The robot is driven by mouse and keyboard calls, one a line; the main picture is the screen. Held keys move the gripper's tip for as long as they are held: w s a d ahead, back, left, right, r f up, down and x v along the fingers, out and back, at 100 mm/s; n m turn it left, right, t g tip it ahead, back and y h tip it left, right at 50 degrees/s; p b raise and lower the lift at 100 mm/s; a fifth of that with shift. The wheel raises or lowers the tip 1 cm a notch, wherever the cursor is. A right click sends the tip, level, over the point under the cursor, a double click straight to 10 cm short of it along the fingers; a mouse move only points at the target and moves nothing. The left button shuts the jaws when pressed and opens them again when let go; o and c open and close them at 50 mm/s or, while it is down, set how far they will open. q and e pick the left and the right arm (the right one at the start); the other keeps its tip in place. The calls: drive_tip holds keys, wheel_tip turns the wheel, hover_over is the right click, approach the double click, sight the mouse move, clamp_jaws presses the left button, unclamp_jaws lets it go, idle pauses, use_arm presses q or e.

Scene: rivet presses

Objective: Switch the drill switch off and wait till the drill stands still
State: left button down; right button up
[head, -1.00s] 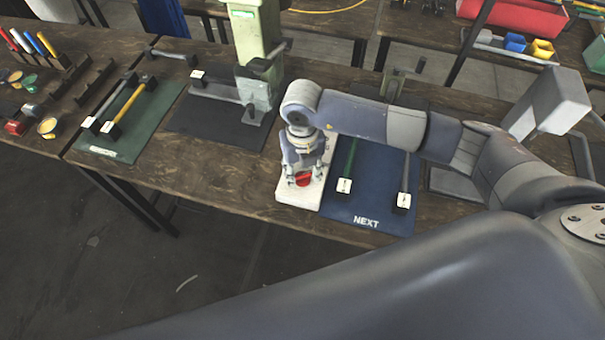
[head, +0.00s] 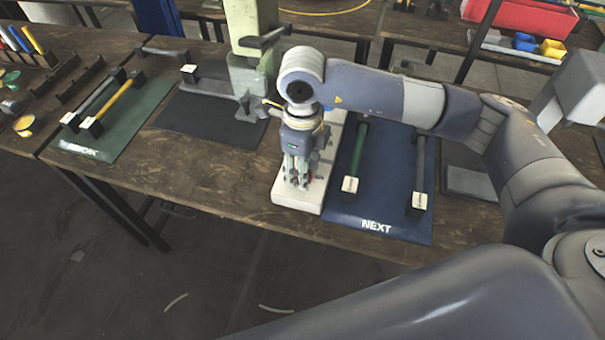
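A long white switch box (head: 284,193) lies on the wooden table, left of the blue mat. Small red parts (head: 309,175) show on it beside my fingers; the rest of the switch is mostly hidden. My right gripper (head: 298,183) points down onto the near end of the box, its fingers close together. I cannot tell whether they grip the switch or only touch it. A pale green machine (head: 246,40) with a grey lever stands behind; I cannot tell whether it is the drill, and no spinning part shows. My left gripper is not in view.
The blue mat (head: 389,200) marked NEXT holds a green-handled tool (head: 357,155) and a grey one (head: 420,165). A dark mat (head: 210,120) lies before the machine. A green mat (head: 135,118) with tools lies left. Bare table (head: 210,175) lies left of the box.

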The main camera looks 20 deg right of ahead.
drive_tip(key=shift+n+b, duration=0.6)
drive_tip(key=shift+n, duration=0.1)
drive_tip(key=o, duration=1.1)
drive_tip(key=shift+c, duration=0.2)
wheel_tip(320, 180, up, 12)
